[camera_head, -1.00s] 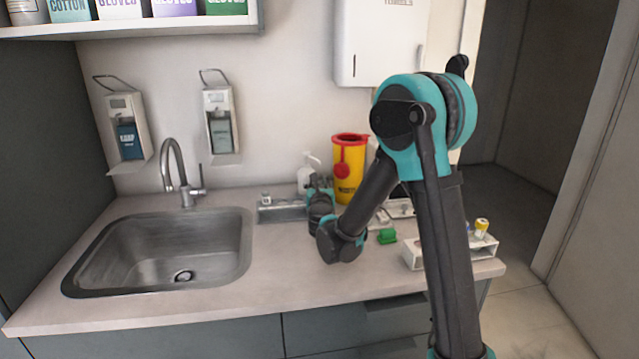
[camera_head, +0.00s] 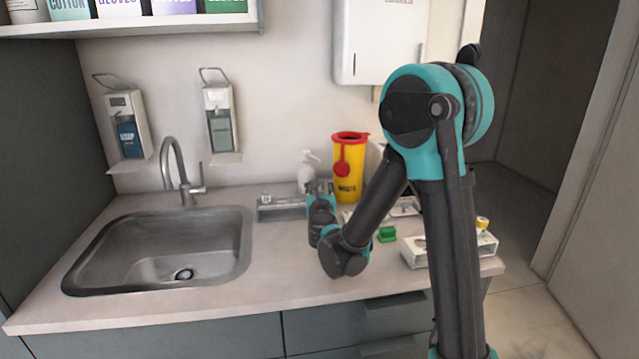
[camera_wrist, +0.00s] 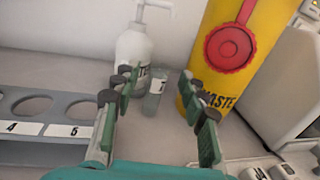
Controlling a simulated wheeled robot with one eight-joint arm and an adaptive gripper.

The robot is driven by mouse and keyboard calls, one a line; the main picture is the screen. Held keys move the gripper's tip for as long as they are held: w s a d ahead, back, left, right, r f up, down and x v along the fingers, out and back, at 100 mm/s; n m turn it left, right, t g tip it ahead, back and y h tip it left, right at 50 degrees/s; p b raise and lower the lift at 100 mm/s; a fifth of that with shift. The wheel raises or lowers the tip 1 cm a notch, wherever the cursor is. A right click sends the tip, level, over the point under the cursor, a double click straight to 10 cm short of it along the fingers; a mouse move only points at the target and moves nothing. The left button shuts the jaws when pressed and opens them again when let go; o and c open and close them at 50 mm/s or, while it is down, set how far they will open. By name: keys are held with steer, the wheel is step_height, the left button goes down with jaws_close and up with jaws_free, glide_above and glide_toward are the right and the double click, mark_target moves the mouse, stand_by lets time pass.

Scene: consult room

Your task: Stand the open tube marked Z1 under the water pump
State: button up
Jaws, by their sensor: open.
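The white pump bottle (camera_head: 308,172) stands at the back of the counter, left of the yellow waste bin. In the wrist view the pump bottle (camera_wrist: 133,50) has its spout pointing to the right. A small clear tube (camera_wrist: 154,98) with a pale label stands upright beside it, below and right of the spout. The label is too small and partly hidden to read, so I cannot tell whether it says Z1. My gripper (camera_wrist: 159,90) is open, its fingers apart on either side of the tube in the picture, with nothing visibly gripped. In the head view my gripper (camera_head: 320,187) is in front of the pump bottle.
A grey rack (camera_wrist: 60,112) with numbered holes lies left of my gripper. The yellow waste bin (camera_head: 349,185) stands close on the right. A green block (camera_head: 387,234) and a white tray (camera_head: 455,253) are farther right. The sink (camera_head: 165,250) is left.

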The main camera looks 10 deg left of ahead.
steer(key=s, duration=0.6)
steer(key=shift+s+d, duration=0.35)
steer(key=shift+d, duration=0.05)
